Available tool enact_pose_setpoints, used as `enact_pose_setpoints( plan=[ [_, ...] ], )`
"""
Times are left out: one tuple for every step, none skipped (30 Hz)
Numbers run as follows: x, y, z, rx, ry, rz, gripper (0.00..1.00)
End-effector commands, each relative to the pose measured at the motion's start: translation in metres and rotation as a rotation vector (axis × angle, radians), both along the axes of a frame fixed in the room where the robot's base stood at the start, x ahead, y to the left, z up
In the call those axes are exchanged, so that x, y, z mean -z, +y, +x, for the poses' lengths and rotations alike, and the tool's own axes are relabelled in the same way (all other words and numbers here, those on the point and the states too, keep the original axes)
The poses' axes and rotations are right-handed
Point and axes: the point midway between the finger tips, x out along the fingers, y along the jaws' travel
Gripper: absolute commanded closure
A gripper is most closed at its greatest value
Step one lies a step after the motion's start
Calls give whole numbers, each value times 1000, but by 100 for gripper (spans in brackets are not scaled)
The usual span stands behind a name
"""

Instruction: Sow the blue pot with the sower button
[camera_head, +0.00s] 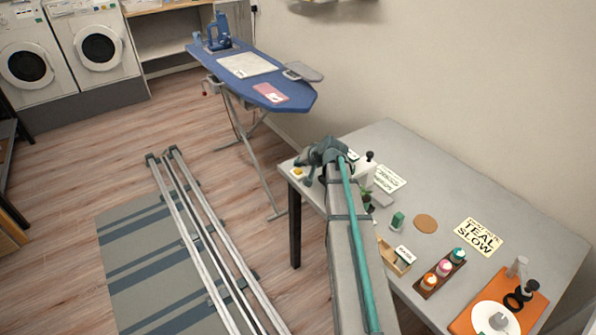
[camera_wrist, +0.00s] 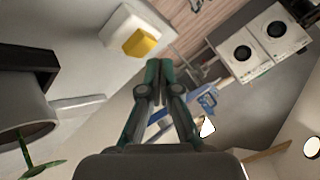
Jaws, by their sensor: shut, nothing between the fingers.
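A yellow button on a white base (camera_head: 298,174) sits at the near left corner of the grey table (camera_head: 490,200). The yellow button also shows in the wrist view (camera_wrist: 141,44). My gripper (camera_head: 301,161) is at that corner, just beyond and above the button. In the wrist view my gripper (camera_wrist: 156,66) is shut and empty, with its fingertips beside the button in the picture; contact cannot be told. A grey-looking round pot (camera_wrist: 22,130) with a green sprout stands under a dark part at the left. No pot shows as clearly blue; my arm hides part of the table.
A white device with a black knob (camera_head: 364,174) stands behind my arm. A rack of coloured bottles (camera_head: 428,288), a small wooden box (camera_head: 397,262), a "TEAL SLOW" sign (camera_head: 478,237) and an orange board (camera_head: 523,310) lie to the right. An ironing board (camera_head: 290,88) stands behind left.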

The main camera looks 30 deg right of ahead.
Motion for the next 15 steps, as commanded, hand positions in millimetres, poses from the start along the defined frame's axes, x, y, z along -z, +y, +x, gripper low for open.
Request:
enact_pose_setpoints(
  plan=[
    [0, 0, 0, 0, 0, 0, 100],
    [0, 0, 0, 0, 0, 0, 100],
    [0, 0, 0, 0, 0, 0, 100],
    [0, 0, 0, 0, 0, 0, 100],
    [0, 0, 0, 0, 0, 0, 100],
    [1, 0, 0, 0, 0, 0, 100],
    [2, 0, 0, 0, 0, 0, 100],
    [3, 0, 0, 0, 0, 0, 100],
    [4, 0, 0, 0, 0, 0, 100],
    [5, 0, 0, 0, 0, 0, 100],
    [6, 0, 0, 0, 0, 0, 100],
    [7, 0, 0, 0, 0, 0, 100],
    [8, 0, 0, 0, 0, 0, 100],
    [9, 0, 0, 0, 0, 0, 100],
    [9, 0, 0, 0, 0, 0, 100]
  ],
)
